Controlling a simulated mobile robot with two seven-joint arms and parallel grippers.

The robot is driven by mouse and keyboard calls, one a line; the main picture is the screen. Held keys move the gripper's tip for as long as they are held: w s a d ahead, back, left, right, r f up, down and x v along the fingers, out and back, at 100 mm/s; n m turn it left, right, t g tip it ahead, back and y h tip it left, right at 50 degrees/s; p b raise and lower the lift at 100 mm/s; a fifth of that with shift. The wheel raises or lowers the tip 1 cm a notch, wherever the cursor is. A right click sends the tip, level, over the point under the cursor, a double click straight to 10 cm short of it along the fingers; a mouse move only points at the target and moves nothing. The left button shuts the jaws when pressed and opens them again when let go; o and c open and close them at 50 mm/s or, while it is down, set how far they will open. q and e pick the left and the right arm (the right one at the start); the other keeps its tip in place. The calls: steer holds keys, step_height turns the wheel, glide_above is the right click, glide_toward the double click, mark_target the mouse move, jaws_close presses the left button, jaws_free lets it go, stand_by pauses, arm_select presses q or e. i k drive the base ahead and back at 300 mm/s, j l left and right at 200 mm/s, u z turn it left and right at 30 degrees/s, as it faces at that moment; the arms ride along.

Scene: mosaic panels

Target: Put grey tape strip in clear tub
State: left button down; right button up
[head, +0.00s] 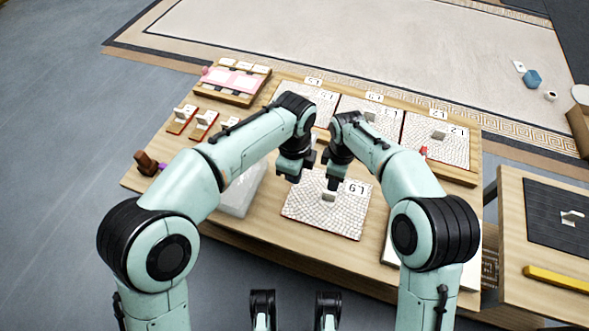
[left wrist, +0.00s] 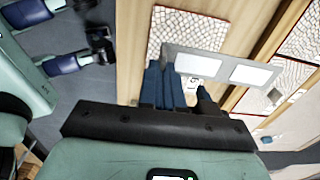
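The clear tub (head: 240,197) is a pale see-through box on the table's left, partly hidden by my left arm. My left gripper (head: 296,174) hangs above the left part of the L9 panel; in the left wrist view a gap shows between its fingers (left wrist: 190,98). A flat grey piece (left wrist: 222,64) with two pale rectangles shows beyond the fingers. I cannot tell whether it is the grey tape strip or touches a finger. My right gripper (head: 334,184) points down above a small grey-white block (head: 329,197) on the L9 panel; its fingers are too small to judge.
The L9 mosaic panel (head: 308,217) lies at the front middle. More mosaic panels (head: 423,152) fill the back row. A pink-topped wooden tray (head: 232,82) stands at the back left. My two grippers are close together. A second table (head: 530,285) is at the right.

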mark_target(237, 185)
steer(key=k, duration=1)
